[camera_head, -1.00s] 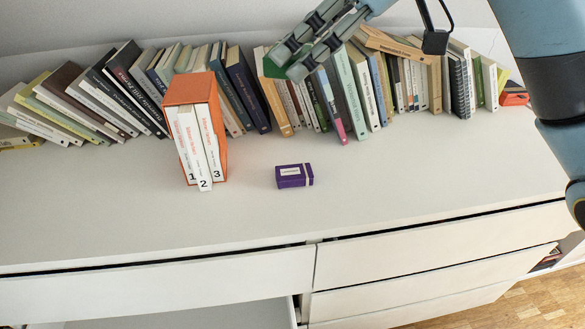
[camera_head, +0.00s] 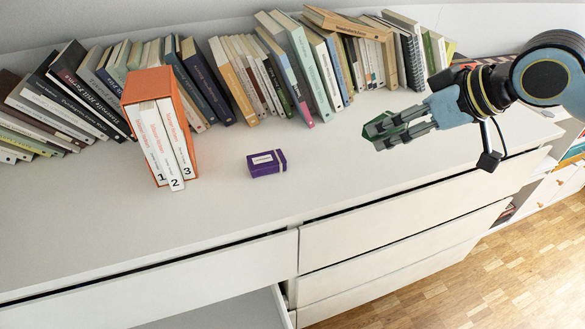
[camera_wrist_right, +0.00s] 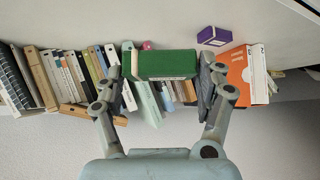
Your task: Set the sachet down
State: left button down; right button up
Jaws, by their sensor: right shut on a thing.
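A green sachet (camera_head: 401,128), box-like in shape, is between the fingers of my right gripper (camera_head: 378,135). In the right wrist view the green sachet (camera_wrist_right: 165,64) spans the gap between both fingers, and my right gripper (camera_wrist_right: 168,75) is shut on it. In the head view my right gripper reaches in from the right, over the right part of the white dresser top (camera_head: 330,190). The fingers hide part of the sachet. I cannot tell its exact height above the top. My left gripper is not in view.
A purple box (camera_head: 266,163) lies on the dresser top, left of my right gripper. An orange slipcase (camera_head: 155,88) with three white volumes stands farther left. A row of books (camera_head: 320,60) lines the back. A lower drawer (camera_head: 225,312) is open. The top's front middle is clear.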

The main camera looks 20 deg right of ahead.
jog(key=w+a+f+b, duration=0.1)
jog(key=w+a+f, duration=0.1)
jog(key=w, duration=0.1)
jog(key=w+a+f, duration=0.2)
jog(key=w, duration=0.1)
jog(key=w+a+f+b, duration=0.1)
jog(key=w+a+f, duration=0.2)
jog(key=shift+b, duration=0.35)
jog(key=shift+a+f, duration=0.1)
jog(key=shift+f, duration=0.05)
notch_tip(320, 180, down, 4)
jog(key=shift+b, duration=0.4)
jog(key=o, duration=1)
